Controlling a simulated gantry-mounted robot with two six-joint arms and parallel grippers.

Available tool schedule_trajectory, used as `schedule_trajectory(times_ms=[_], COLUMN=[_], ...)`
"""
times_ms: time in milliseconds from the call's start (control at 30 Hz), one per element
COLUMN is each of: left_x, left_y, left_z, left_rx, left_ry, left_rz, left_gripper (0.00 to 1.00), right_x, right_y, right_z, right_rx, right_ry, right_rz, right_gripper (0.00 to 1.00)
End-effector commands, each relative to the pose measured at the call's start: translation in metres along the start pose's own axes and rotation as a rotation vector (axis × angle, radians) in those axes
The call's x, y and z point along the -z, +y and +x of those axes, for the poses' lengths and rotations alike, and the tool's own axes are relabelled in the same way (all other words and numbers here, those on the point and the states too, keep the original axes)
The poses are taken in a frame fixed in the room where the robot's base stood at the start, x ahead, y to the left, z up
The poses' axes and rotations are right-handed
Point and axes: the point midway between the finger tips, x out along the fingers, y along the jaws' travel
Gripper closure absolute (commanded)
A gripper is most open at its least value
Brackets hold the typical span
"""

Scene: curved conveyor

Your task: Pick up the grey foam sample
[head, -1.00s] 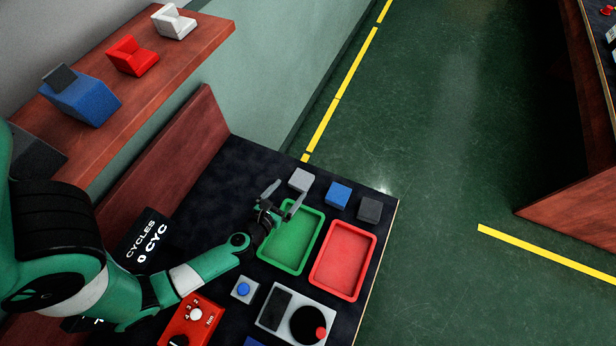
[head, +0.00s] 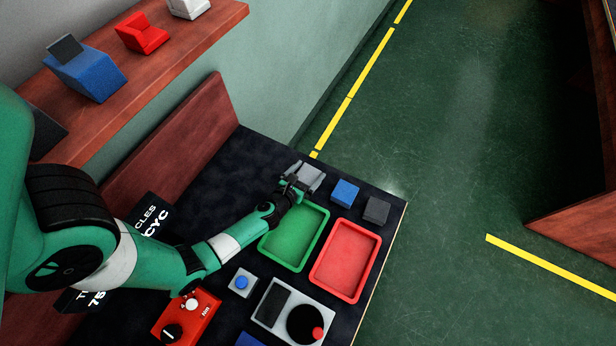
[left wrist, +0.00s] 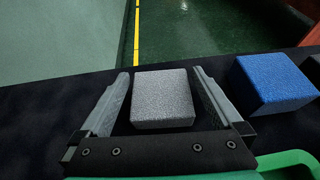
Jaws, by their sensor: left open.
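The grey foam sample (left wrist: 163,97) is a light grey block on the dark bench top. In the left wrist view it lies between the two open fingers of my left gripper (left wrist: 163,100), with a small gap visible on each side. In the head view the sample (head: 312,174) is partly hidden by my left gripper (head: 297,182), which is at its near left side. The fingers are open and do not appear to touch the block. My right gripper is not in view.
A blue block (head: 344,192) and a dark grey block (head: 376,210) stand to the right of the sample. A green tray (head: 265,249) and a red tray (head: 317,277) lie nearer. A control box with a black knob (head: 304,323) sits in front. The bench's right edge is close by.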

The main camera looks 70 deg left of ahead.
Motion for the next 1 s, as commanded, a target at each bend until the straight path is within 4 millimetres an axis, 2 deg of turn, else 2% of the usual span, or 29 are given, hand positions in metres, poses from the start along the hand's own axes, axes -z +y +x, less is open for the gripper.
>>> schedule_trajectory(times_ms=[33,100,333,833,1000], left_x=[0.0023,0.0014,0.0003,0.0003,0.0002], left_y=[0.0004,0.0003,0.0001,0.0001,0.0001], left_z=[0.009,0.0147,0.0155,0.0153,0.0152], left_rx=[-0.001,-0.001,0.0,0.0,0.0], left_ry=[0.0,0.0,0.001,0.001,0.0], left_rz=[-0.001,0.001,0.001,0.001,0.001], left_gripper=[0.0,0.0,0.0,0.9,0.91], right_x=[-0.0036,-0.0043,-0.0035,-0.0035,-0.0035], right_y=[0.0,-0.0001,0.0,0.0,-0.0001], right_z=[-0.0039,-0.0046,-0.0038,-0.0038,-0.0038], right_rx=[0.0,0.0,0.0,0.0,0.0], right_ry=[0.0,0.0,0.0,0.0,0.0], right_rz=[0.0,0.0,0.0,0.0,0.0], right_gripper=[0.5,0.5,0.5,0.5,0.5])
